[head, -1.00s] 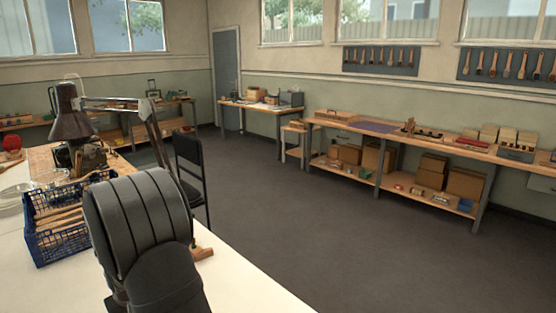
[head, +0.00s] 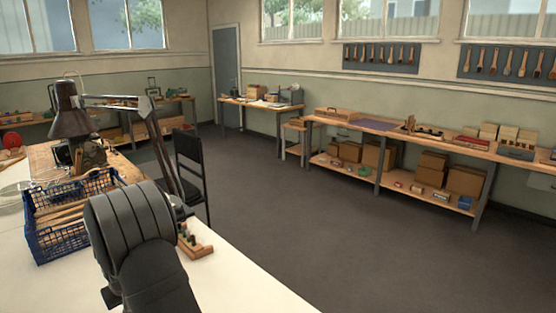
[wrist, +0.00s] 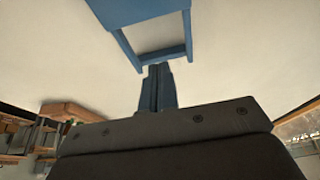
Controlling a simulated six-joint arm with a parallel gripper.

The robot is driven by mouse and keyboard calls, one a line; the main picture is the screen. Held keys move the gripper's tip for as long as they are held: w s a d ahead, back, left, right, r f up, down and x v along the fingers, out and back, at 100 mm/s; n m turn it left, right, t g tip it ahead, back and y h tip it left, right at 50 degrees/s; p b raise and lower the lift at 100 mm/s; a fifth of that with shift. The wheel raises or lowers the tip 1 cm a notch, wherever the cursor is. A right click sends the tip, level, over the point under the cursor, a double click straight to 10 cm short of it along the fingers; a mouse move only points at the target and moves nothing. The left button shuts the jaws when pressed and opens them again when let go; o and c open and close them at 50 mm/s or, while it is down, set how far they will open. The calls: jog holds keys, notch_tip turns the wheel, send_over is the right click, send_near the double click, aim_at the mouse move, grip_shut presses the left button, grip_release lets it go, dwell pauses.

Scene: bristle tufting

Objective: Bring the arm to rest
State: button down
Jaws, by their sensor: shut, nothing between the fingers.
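My gripper (wrist: 157,88) shows in the wrist view as two dark fingers pressed together with nothing between them. It is over the pale tabletop, and a blue frame (wrist: 122,48) shows just beyond the tips. I cannot tell whether they touch. In the head view my arm's dark grey links fill the lower left and hide the gripper. A small wooden block with dark tufts or pegs (head: 198,247) lies on the white table to the right of my arm. A wooden piece (wrist: 72,112) shows at the left in the wrist view.
A blue crate (head: 42,243) holding wooden pieces stands left of my arm on the white table (head: 245,288). A lamp (head: 68,122) stands behind it over a brown board. A black chair (head: 188,160) is beyond the table edge. The table right of the block is clear.

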jog(key=w+a, duration=0.1)
jog(key=w+a+r, duration=0.1)
jog(key=w+a, duration=0.1)
jog(key=s+d+r+h, duration=0.1)
jog(key=s+r, duration=0.5)
jog(key=r, duration=0.3)
jog(key=shift+r+h, duration=0.3)
jog(key=shift+r, duration=0.05)
jog(key=shift+d, duration=0.15)
